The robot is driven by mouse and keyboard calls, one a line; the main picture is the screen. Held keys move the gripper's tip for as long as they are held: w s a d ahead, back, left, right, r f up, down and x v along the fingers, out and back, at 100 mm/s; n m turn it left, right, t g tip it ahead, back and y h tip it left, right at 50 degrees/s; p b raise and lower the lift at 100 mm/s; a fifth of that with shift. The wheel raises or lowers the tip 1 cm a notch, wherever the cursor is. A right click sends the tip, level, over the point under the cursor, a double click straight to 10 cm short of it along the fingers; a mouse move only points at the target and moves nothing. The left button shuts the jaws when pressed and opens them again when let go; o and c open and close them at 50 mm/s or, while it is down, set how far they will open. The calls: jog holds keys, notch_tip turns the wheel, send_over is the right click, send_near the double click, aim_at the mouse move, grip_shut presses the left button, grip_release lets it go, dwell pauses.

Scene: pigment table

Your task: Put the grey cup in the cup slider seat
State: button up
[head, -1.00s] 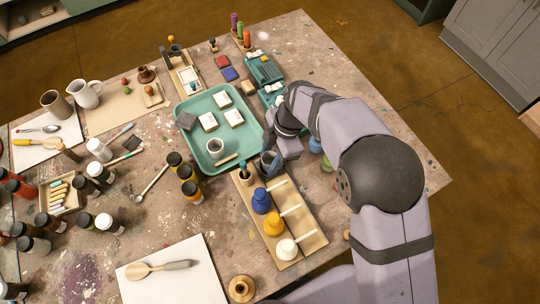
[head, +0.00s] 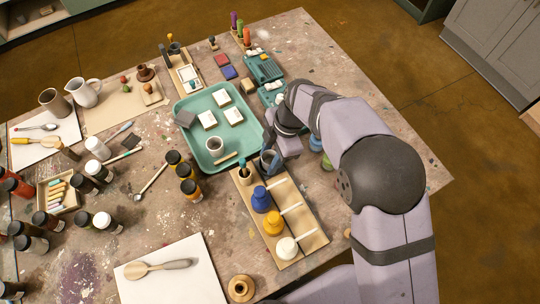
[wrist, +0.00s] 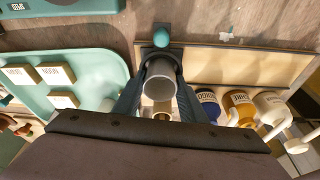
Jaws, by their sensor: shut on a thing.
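The grey cup (wrist: 160,85) is between the fingers of my gripper (wrist: 158,108) in the wrist view. My gripper is shut on it. In the head view the cup (head: 268,159) shows beside the green tray, at the far end of a wooden board (head: 303,247). A teal-knobbed slider (head: 244,169) with a dark base stands at that end of the board. In the wrist view the teal knob (wrist: 161,36) is just beyond the cup's rim, and the dark base shows around it. The cup hides part of that area; I cannot tell whether it touches the base.
Blue (head: 261,198), yellow (head: 272,223) and white (head: 286,248) bottles stand along the board. Several dark bottles stand left of the board. A white sheet (head: 206,277) with a spoon lies in front.

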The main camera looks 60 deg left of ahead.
jog(key=shift+d+f, duration=0.1)
jog(key=shift+f, duration=0.1)
jog(key=o, duration=1.2)
jog(key=shift+c, duration=0.2)
jog(key=shift+d+f, duration=0.1)
jog(key=shift+s, duration=0.1)
jog(key=o, duration=0.5)
jog(key=shift+c, duration=0.2)
jog(key=shift+f, duration=0.1)
jog(key=shift+r+p, duration=0.6)
jog(key=shift+r, duration=0.5)
notch_tip(320, 180, up, 6)
jog(key=p, duration=0.3)
jog(key=shift+a+r, duration=0.15)
jog(key=shift+a, duration=0.05)
